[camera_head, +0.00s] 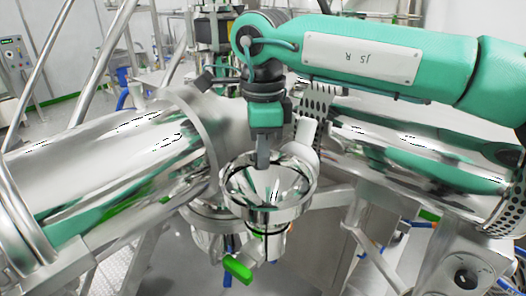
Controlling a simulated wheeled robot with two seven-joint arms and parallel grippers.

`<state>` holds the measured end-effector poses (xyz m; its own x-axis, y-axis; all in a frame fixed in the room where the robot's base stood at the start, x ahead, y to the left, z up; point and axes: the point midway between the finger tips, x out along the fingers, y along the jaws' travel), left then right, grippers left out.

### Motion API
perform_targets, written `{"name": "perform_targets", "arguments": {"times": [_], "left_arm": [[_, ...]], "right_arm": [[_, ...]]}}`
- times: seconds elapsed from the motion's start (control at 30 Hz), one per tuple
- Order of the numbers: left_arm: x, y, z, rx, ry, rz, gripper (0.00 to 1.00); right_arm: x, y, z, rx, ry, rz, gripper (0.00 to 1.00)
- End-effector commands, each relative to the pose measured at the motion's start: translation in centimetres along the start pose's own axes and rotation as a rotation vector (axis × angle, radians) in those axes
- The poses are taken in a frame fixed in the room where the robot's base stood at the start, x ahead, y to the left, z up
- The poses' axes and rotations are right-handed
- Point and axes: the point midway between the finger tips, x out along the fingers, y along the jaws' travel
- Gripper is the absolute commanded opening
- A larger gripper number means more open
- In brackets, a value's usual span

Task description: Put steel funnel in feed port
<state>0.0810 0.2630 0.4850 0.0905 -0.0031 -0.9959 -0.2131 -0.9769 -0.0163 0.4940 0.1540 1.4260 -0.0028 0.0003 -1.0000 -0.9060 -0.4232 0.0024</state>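The steel funnel (291,190) is a shiny cone with a wide round mouth facing up, at the middle of the head view. My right gripper (263,163) comes down from above onto the funnel's far rim. Its grey fingers overlap in this view and look shut on that rim, with a tip showing inside the mouth. Below the funnel are steel port fittings with a green handle (238,268). The funnel hides most of the feed port, so I cannot tell whether its stem is inside. My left gripper is not in view.
A large steel cylinder (115,165) lies to the left, with a flange close to the funnel. Another steel body (400,150) lies to the right under my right arm. A perforated bracket (314,103) stands just behind the funnel. Blue hoses show lower right.

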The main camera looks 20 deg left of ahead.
Motion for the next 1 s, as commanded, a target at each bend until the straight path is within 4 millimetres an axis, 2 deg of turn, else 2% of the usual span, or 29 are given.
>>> {"name": "perform_targets", "arguments": {"times": [0.07, 0.1, 0.2, 0.57, 0.73, 1.0], "left_arm": [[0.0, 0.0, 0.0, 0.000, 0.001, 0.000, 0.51], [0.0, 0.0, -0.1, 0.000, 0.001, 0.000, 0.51], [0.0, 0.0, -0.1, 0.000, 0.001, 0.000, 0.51], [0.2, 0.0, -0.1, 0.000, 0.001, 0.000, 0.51], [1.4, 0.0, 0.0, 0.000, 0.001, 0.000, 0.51], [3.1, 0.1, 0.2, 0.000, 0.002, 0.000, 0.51]], "right_arm": [[-0.1, 0.0, 0.0, 0.000, 0.000, 0.000, 0.00], [-0.1, 0.0, 0.0, 0.000, 0.000, 0.000, 0.10], [-0.1, 0.0, 0.0, 0.000, 0.000, 0.000, 0.28], [-0.4, 0.0, 0.0, 0.001, 0.001, -0.002, 0.28], [-2.6, 0.0, 0.0, 0.001, 0.000, -0.003, 0.28], [-9.1, 0.0, 0.1, 0.002, 0.000, -0.003, 0.28]]}}
